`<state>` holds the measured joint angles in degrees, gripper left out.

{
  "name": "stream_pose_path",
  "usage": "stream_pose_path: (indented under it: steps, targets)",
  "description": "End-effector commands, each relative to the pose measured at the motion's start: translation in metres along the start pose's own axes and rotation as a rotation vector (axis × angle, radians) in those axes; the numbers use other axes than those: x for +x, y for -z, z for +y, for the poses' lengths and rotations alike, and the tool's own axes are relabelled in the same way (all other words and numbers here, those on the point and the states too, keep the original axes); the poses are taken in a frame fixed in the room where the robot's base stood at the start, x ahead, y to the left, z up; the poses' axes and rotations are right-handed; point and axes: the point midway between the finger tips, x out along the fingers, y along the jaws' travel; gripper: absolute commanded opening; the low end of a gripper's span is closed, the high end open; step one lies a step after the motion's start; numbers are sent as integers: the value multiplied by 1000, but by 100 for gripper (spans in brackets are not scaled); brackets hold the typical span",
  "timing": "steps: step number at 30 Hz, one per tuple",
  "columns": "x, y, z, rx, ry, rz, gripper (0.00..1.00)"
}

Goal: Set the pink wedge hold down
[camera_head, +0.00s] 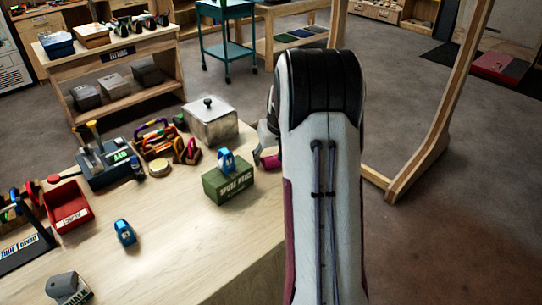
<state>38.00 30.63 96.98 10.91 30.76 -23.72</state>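My arm hides most of the gripper and the right part of the hold. I cannot tell how far the hold is above the wooden table (180,235).
A green box (228,184) with a blue item (226,161) on top stands left of the gripper. A lidded metal box (211,124), tool caddy (108,164), red bin (69,206) and blue item (125,232) stand farther left. The front middle of the table is clear.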

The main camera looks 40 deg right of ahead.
Motion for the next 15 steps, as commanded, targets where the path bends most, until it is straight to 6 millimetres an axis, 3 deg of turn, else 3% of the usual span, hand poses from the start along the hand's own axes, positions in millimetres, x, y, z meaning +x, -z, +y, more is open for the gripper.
stream_pose_path:
  steps: [15]
  targets:
    - [-12,2,0,0,-1,2,54]
